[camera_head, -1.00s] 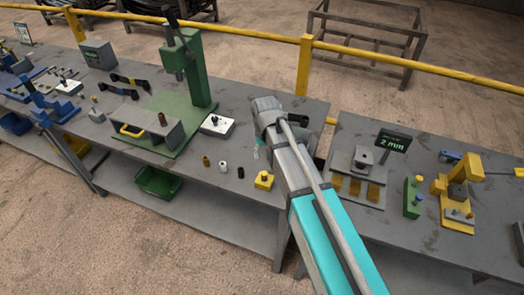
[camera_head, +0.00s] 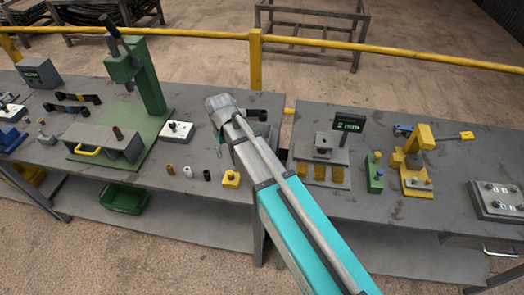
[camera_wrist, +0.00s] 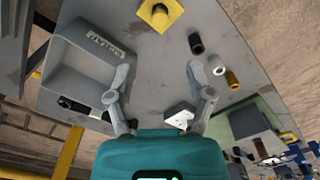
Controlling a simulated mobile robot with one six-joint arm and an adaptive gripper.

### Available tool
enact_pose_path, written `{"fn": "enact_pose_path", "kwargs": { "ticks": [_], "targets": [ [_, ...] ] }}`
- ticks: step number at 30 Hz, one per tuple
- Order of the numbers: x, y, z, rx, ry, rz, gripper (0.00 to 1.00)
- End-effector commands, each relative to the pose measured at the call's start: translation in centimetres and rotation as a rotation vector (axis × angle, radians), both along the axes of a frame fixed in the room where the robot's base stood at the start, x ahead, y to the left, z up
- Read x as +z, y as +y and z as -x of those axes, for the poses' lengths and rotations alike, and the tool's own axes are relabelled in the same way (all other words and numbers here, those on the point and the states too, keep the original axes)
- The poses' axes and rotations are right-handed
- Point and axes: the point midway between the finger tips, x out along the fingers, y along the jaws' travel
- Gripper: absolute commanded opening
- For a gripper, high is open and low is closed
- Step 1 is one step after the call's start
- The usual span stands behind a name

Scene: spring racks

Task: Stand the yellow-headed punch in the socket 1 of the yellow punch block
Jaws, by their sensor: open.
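A small yellow block (camera_head: 231,179) with a dark round top or hole stands near the front edge of the middle bench. It also shows at the top of the wrist view (camera_wrist: 146,17). I cannot tell whether it is the punch block or whether the dark part is a socket. I cannot make out a yellow-headed punch for certain. My gripper (camera_wrist: 158,75) is open, with nothing between its fingers, over the bench. The yellow block lies beyond the fingertips in the wrist view. In the head view my arm hides the fingers.
Brown (camera_head: 170,169), white (camera_head: 188,171) and black (camera_head: 207,174) cylinders stand beside the yellow block. A green press (camera_head: 150,85) stands at left. The right bench holds a 2 mm sign (camera_head: 348,122), a green block (camera_head: 375,178) and a yellow press (camera_head: 411,165). A yellow rail runs behind.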

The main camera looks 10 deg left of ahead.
Motion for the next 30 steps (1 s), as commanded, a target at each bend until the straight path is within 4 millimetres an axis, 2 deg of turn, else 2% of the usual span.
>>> {"fn": "enact_pose_path", "kwargs": {
  "ticks": [6,11,14,21,30],
  "targets": [
    [0.0,-0.5,0.0,-0.008,0.0,0.0,0.69],
    [0.0,-2.7,-0.3,-0.045,0.0,0.0,0.69],
    [0.0,-5.2,-0.4,-0.088,0.0,0.0,0.69],
    [0.0,-13.5,-0.4,-0.237,0.0,0.0,0.69],
    [0.0,-23.8,1.2,-0.435,-0.001,0.001,0.69]
  ]
}}
